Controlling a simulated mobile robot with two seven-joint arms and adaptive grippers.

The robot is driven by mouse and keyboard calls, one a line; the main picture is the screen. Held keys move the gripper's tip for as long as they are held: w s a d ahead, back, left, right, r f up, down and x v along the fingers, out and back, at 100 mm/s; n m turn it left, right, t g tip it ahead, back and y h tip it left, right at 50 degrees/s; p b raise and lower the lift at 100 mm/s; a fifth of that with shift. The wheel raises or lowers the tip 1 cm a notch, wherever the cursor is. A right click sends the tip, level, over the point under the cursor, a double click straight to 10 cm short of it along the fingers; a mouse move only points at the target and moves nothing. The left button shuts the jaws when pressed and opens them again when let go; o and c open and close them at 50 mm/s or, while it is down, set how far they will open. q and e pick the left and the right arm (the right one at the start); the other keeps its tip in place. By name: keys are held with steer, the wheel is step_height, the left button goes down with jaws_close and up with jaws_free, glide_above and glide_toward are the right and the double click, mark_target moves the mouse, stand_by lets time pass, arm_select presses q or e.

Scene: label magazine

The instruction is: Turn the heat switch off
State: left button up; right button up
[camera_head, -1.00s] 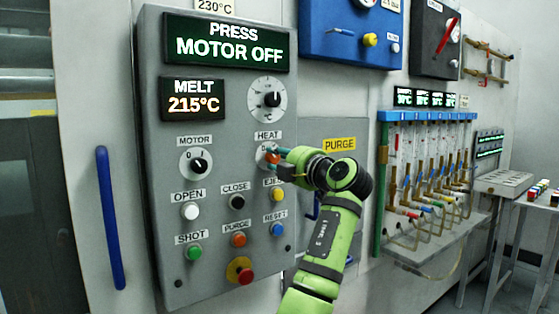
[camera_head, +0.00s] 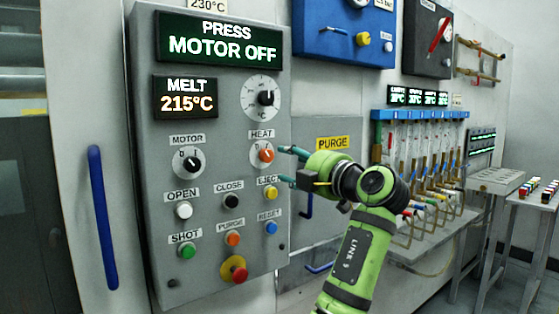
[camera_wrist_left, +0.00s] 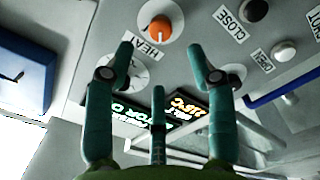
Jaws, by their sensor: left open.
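The heat switch (camera_head: 265,153) is an orange knob on a white dial under the HEAT label, on the grey control panel (camera_head: 226,185). In the wrist view the orange knob (camera_wrist_left: 159,27) is at the top, beyond the fingertips. I cannot tell clearly which mark it points to. My left gripper (camera_head: 284,165) is open and empty, just right of the knob and apart from it. Its teal fingers are spread in the wrist view (camera_wrist_left: 160,50). My right gripper is not in view.
The panel also has a black motor knob (camera_head: 191,163), several push buttons and a red emergency knob (camera_head: 238,273). Its screen (camera_head: 220,40) reads PRESS MOTOR OFF; the melt display (camera_head: 187,97) reads 215°C. A blue manifold with hoses (camera_head: 420,115) stands to the right.

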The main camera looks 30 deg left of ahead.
arm_select(q)
steer(key=v, duration=0.3)
steer(key=shift+s+d, duration=0.2)
steer(key=shift+d, duration=0.15)
steer(key=shift+w, duration=0.1)
